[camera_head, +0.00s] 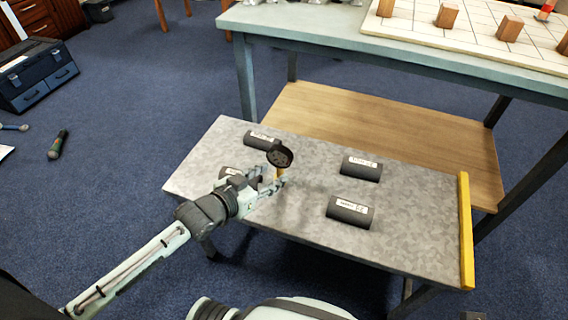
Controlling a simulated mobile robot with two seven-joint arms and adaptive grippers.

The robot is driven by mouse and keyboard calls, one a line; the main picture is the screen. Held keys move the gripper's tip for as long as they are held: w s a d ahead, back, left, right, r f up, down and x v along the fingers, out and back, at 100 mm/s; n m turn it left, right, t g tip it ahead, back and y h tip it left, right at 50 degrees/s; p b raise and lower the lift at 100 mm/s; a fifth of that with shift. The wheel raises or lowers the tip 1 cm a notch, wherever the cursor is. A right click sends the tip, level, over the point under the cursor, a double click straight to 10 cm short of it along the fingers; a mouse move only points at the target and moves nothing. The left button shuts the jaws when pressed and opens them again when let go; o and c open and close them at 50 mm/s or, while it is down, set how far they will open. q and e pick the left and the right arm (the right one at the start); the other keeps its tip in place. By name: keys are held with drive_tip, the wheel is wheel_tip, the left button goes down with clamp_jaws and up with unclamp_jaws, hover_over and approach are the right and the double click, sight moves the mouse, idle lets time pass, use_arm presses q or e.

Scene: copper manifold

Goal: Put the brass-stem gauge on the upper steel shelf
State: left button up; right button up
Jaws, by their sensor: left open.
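The gauge (280,154) has a round dark dial on a short brass-coloured stem. It stands upright over the mottled grey steel shelf (300,220), left of its middle. My left gripper (277,183) reaches in from the lower left and is open, with its fingers at the lower part of the stem. The fingers hide the stem's foot, so I cannot tell whether it touches the steel surface. My right gripper is not in view.
Dark labelled cylinders lie on the steel surface: one at the back left (262,139), two to the right (361,168) (351,212), and one partly behind my left arm. A yellow bar (466,230) edges the right end. A wooden lower shelf (400,134) lies beyond, under a table (400,45).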

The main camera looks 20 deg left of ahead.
sight(278, 169)
use_arm(q)
drive_tip(key=x, duration=0.4)
drive_tip(key=shift+w+f, duration=0.15)
drive_tip(key=shift+w, duration=0.25)
drive_tip(key=shift+w+f, duration=0.1)
drive_tip(key=shift+w, duration=0.2)
clamp_jaws()
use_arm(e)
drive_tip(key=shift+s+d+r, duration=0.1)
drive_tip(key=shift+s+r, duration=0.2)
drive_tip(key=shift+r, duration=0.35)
